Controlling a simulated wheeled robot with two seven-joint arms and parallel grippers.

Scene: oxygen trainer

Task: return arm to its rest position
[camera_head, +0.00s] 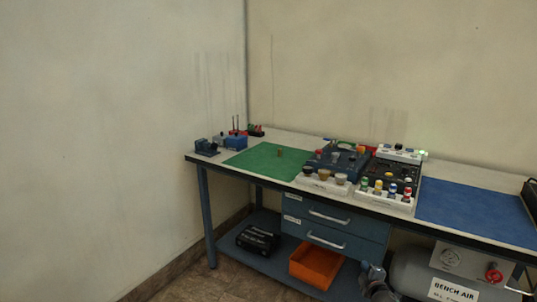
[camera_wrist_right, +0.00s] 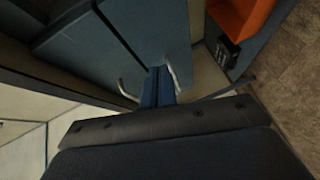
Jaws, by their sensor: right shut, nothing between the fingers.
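My right gripper (camera_head: 372,272) shows at the bottom of the head view, in front of the bench's lower part, beside the orange bin and the grey tank. In the right wrist view its blue fingers (camera_wrist_right: 158,87) are together with nothing between them. The blue drawer fronts and their pale handles show beyond the fingers in that view. My left gripper is in neither view.
The workbench (camera_head: 460,168) carries a green mat (camera_head: 255,160), a blue mat (camera_head: 470,205) and trainer panels (camera_head: 390,170). Blue drawers (camera_head: 330,225), an orange bin (camera_head: 316,266) and a grey tank (camera_head: 410,272) are below. Floor at left is clear.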

